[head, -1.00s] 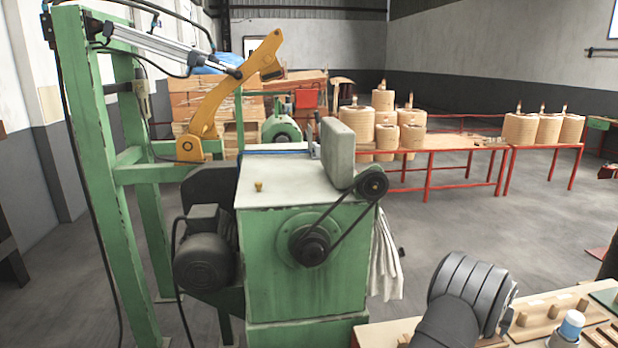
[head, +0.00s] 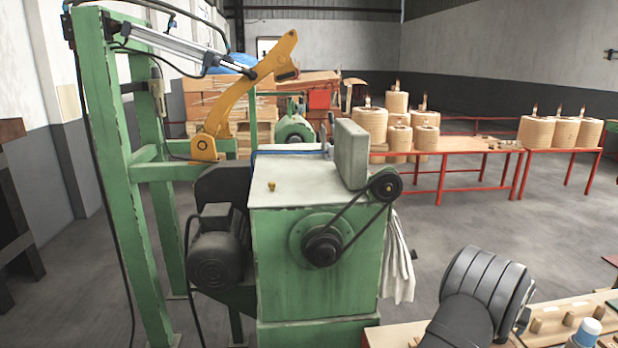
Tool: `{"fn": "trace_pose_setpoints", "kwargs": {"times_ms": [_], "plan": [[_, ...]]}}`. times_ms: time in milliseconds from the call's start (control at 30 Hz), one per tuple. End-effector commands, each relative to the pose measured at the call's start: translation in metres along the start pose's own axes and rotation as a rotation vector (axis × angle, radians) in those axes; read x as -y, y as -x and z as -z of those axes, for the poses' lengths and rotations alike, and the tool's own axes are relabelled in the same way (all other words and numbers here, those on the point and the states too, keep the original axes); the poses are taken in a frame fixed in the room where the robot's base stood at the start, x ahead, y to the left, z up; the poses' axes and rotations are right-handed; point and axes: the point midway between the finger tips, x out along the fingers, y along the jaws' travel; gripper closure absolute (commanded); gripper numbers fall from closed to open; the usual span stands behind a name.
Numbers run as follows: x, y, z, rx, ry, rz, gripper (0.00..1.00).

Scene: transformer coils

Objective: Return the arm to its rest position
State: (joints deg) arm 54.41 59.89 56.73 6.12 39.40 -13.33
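Part of my arm shows at the lower right of the head view as a dark grey, ribbed, rounded link. It is above or in front of the wooden workbench (head: 388,336). My gripper is not visible, so I cannot see its fingers or whether it holds anything. The green machine (head: 318,285) with a pale top, a motor (head: 215,262) and a belt drive (head: 388,187) stands left of the arm link, with a visible gap between them.
A white-capped bottle (head: 586,334) and wooden pegged boards (head: 570,318) are on the bench right of the arm. A white cloth (head: 398,260) hangs on the machine's side. Tan coils (head: 370,125) stand on red-legged tables (head: 470,168) behind. Grey floor lies between.

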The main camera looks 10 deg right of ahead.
Motion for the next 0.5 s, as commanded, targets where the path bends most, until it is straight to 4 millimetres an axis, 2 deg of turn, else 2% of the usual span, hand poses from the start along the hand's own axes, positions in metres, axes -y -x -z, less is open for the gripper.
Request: {"fn": "trace_pose_setpoints", "kwargs": {"times_ms": [500], "plan": [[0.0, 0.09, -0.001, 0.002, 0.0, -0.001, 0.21]]}}
